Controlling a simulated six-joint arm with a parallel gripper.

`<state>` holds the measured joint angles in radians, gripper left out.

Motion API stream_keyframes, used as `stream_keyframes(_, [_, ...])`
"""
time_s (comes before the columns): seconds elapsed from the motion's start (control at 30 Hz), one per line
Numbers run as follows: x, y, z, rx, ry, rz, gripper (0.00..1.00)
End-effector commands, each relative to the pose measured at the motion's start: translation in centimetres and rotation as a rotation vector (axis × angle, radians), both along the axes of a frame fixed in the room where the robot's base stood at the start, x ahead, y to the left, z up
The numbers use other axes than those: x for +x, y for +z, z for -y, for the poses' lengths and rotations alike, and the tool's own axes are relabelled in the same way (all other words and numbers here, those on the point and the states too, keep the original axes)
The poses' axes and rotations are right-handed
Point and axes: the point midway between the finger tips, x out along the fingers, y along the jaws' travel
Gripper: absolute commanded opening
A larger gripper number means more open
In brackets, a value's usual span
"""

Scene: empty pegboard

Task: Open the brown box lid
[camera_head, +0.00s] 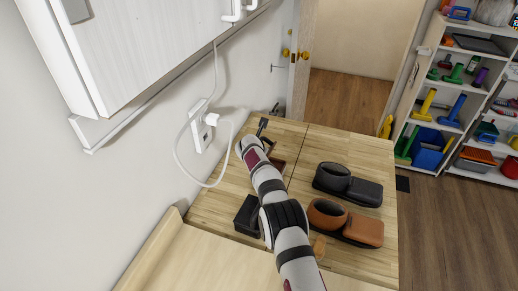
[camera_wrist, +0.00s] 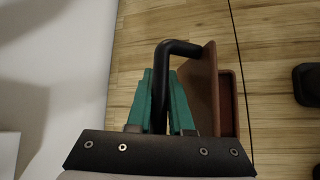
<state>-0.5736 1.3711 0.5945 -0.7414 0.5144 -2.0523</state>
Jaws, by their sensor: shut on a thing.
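The brown box (camera_wrist: 227,105) is on the wooden table, with its brown lid (camera_wrist: 209,85) standing steeply raised along the left side in the wrist view. A black bent handle (camera_wrist: 180,47) joins the lid near its top. My gripper (camera_wrist: 167,82), with green fingers, is shut on this handle, one finger on each side. In the head view the brown box (camera_head: 277,166) is partly hidden behind my arm, and my gripper (camera_head: 262,132) is near the table's far left.
A black box (camera_head: 246,216) sits left of my arm. A white cable (camera_head: 229,150) hangs from a wall socket close to my arm. The wall bounds the left side.

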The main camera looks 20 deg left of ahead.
Motion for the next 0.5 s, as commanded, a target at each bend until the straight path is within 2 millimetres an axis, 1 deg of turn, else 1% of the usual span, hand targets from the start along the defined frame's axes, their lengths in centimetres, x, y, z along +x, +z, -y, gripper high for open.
stream_keyframes(0.23, [-0.21, -0.21, -0.24, -0.038, 0.0, -0.008, 0.0])
stream_keyframes(0.5, [-0.26, -0.28, -0.24, -0.04, 0.0, -0.011, 0.0])
